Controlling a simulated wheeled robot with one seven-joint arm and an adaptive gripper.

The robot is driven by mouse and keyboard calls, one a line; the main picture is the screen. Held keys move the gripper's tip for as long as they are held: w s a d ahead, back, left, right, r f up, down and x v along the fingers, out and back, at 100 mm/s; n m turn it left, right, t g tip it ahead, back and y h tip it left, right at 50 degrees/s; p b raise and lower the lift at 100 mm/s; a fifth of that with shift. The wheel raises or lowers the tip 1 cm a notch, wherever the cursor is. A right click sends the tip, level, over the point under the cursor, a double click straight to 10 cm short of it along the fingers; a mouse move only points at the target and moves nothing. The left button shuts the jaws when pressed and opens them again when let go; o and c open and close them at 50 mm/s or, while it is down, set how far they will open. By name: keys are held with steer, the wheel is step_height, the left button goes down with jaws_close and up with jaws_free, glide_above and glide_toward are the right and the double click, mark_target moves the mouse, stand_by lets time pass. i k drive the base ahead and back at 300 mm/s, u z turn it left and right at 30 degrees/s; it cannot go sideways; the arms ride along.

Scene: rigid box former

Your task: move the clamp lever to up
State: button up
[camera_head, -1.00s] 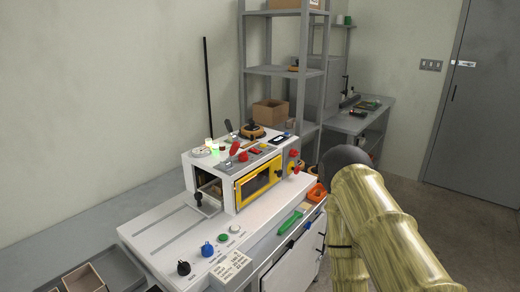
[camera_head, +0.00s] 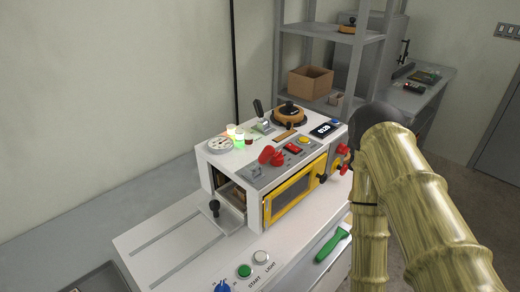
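The box former (camera_head: 222,163) is a white machine with a yellow-framed window (camera_head: 293,195) on its front. Several controls could be the clamp lever, and no readable label tells me which. A black-handled lever (camera_head: 258,109) leans up from the back of the top. A red-handled lever (camera_head: 272,156) sits on a grey plate near the top's front edge. A black knob (camera_head: 214,207) stands at the left opening. My gold, ringed arm fills the right side and is apart from these levers in the picture. My gripper is out of the frame.
The top also carries a round gauge (camera_head: 220,144), lit lamps (camera_head: 238,135), an orange-and-black dial (camera_head: 289,114) and a display (camera_head: 326,129). Red knobs (camera_head: 342,156) stick out at the right. Shelving (camera_head: 345,46) stands behind.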

mark_target(269, 152)
steer(key=k, duration=1.65)
steer(key=z, duration=1.15)
steer(key=i, duration=1.1)
steer(key=u, duration=2)
